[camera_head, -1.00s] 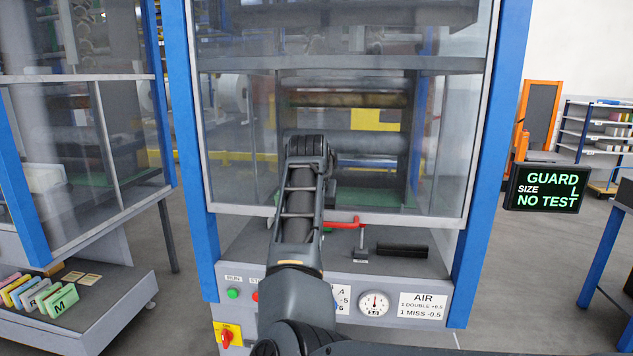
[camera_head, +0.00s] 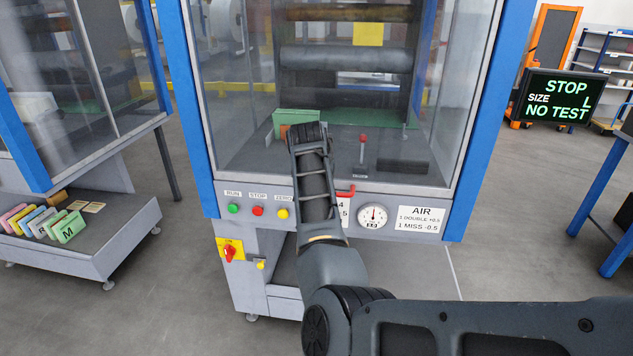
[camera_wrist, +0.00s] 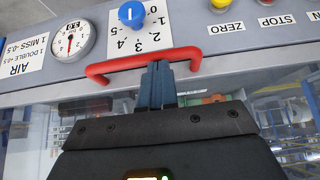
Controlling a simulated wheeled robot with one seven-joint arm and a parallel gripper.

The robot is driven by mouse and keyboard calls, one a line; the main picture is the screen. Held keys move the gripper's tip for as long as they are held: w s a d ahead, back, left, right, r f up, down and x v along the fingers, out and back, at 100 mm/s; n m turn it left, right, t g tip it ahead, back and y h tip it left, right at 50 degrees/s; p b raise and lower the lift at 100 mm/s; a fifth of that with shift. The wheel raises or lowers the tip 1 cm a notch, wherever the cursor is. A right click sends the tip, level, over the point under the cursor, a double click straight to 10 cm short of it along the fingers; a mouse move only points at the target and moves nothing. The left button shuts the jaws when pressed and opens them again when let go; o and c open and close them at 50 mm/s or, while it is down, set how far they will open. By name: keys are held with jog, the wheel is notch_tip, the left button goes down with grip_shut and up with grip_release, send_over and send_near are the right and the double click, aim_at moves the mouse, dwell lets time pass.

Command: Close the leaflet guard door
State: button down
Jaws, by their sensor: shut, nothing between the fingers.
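The leaflet guard door (camera_head: 240,130) is a clear panel in a grey frame on the blue-posted machine. It is down in the head view, its lower edge at the top of the control panel. Its red handle (camera_head: 345,191) shows just right of my arm. In the wrist view the red handle (camera_wrist: 115,68) runs across the picture, in front of the control panel. My gripper (camera_wrist: 158,88) is shut and empty, its fingertips at the middle of the handle; I cannot tell whether they touch. My arm hides the gripper in the head view.
The display (camera_head: 558,98) reads STOP, size L, NO TEST. The control panel has a gauge (camera_head: 373,216) and green, red and yellow buttons (camera_head: 283,213). A tray (camera_head: 105,240) with coloured leaflets stands at left. Open floor lies on both sides of the machine.

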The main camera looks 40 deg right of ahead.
jog(key=shift+s+f, duration=0.1)
jog(key=shift+f, duration=0.15)
jog(key=r+p, duration=0.2)
jog(key=r, duration=0.1)
jog(key=r+p, duration=0.1)
jog(key=p, duration=0.1)
jog(key=shift+w+d+r, duration=0.25)
jog(key=shift+d, duration=0.15)
jog(key=v, duration=1)
jog(key=shift+b, duration=0.3)
jog(key=shift+w, duration=0.15)
jog(key=s+a+f+n+t+h, duration=0.25)
jog(key=s+f+n+t, duration=0.3)
jog(key=s+f, duration=0.95)
jog(key=s+a+f+n+t+y, duration=0.1)
jog(key=s+a+n+y, duration=0.1)
jog(key=s+a, duration=0.45)
jog(key=s+a+f+n+t+y, duration=0.2)
jog(key=s+a+n, duration=0.15)
jog(key=s, duration=0.55)
jog(key=s+a+r+t+y, duration=0.1)
jog(key=s+a+r+y, duration=0.1)
jog(key=s+a+r, duration=0.4)
jog(key=s+a+r+t+y, duration=0.1)
jog(key=s+a+r, duration=0.5)
jog(key=s, duration=0.6)
jog(key=shift+s+a+r+m+y, duration=0.3)
jog(key=shift+s+a+r+y, duration=0.05)
jog(key=shift+s+r+y, duration=0.1)
